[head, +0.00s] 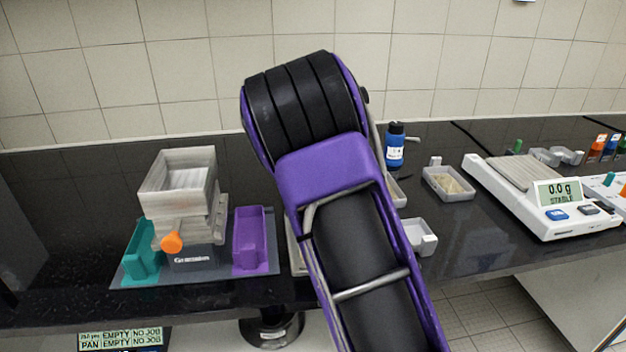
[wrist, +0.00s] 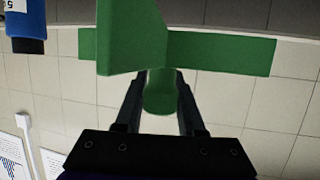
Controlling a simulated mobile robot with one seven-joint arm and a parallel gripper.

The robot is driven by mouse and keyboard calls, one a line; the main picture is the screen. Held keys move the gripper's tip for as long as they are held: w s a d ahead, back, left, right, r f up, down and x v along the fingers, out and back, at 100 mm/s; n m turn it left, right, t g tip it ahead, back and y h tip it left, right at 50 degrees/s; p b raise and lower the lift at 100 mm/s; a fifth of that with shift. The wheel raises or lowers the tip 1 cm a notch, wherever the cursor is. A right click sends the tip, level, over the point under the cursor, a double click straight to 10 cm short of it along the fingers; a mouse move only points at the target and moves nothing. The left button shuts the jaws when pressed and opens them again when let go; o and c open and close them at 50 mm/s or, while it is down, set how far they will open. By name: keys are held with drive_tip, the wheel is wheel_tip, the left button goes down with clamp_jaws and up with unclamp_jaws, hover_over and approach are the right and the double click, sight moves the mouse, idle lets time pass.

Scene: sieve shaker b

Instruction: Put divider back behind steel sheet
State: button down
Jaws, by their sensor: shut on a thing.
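A green piece (wrist: 190,50), which looks like the divider, fills the upper middle of the wrist view. It has a flat upright plate, a wide cross bar and a rounded grip. My gripper (wrist: 160,100) is shut on the rounded grip, one dark finger on each side. In the head view my own arm hides the gripper and the green piece. I cannot make out a steel sheet for certain in either view.
A sieve shaker (head: 185,205) with an orange knob stands at the left between a teal holder (head: 143,255) and a purple holder (head: 253,240). A blue bottle (head: 395,150), small trays (head: 447,184) and a white balance (head: 545,205) stand right of my arm.

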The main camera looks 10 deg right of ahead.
wheel_tip(320, 180, down, 10)
drive_tip(key=shift+w+d+r+b, duration=0.1)
drive_tip(key=shift+r+b, duration=0.1)
drive_tip(key=shift+b, duration=0.9)
drive_tip(key=shift+f, duration=0.2)
drive_tip(key=c, duration=0.5)
unclamp_jaws()
drive_tip(key=shift+r, duration=0.1)
drive_tip(key=shift+r, duration=0.15)
drive_tip(key=p+v, duration=0.1)
drive_tip(key=v, duration=1.1)
